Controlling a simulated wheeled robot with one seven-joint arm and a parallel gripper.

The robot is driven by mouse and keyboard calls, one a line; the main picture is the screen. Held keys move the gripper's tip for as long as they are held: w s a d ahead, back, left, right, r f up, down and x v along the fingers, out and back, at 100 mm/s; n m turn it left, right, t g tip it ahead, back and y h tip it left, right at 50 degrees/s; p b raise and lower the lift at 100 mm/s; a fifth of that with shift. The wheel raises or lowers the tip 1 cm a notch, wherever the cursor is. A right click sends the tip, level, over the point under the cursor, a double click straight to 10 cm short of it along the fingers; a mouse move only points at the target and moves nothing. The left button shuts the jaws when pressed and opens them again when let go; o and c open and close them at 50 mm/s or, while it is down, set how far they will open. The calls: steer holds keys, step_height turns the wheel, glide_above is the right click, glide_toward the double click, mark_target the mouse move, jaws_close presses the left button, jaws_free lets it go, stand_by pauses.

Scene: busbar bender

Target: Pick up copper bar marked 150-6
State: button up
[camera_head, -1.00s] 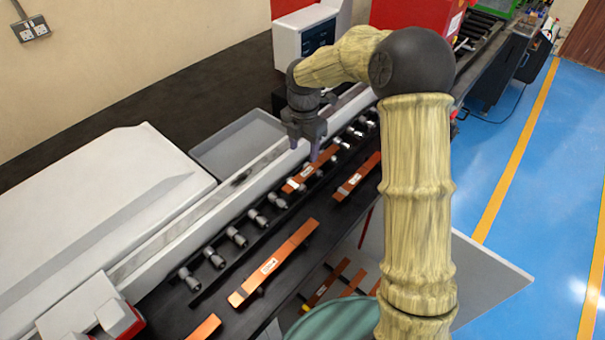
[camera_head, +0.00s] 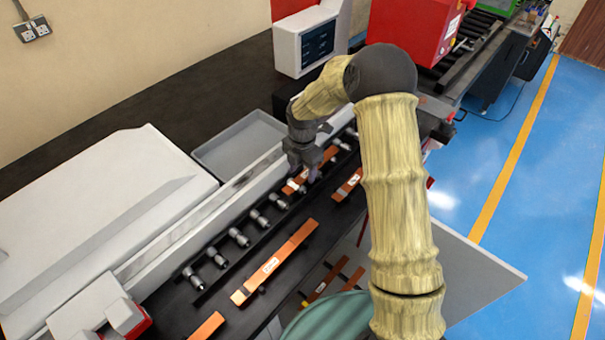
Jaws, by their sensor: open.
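Several copper bars with white labels lie along the dark bench; the label text is too small to read, so I cannot tell which is marked 150-6. One copper bar (camera_head: 291,187) lies at the roller row under my gripper (camera_head: 305,180), partly hidden by it. A second copper bar (camera_head: 345,187) lies just right of it, partly behind my arm. A longer copper bar (camera_head: 273,264) lies nearer, and another (camera_head: 207,328) is at the bottom edge. My gripper points down, open, with its fingertips close to the bar at the rollers; contact cannot be told.
A row of grey rollers (camera_head: 239,237) runs along the bench beside a pale rail (camera_head: 190,236). A grey tray (camera_head: 238,142) lies behind it. More bars (camera_head: 326,281) lie on a lower shelf. A red machine (camera_head: 415,38) stands at the back.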

steer(key=shift+f, duration=0.35)
jaws_close()
stand_by(0.3)
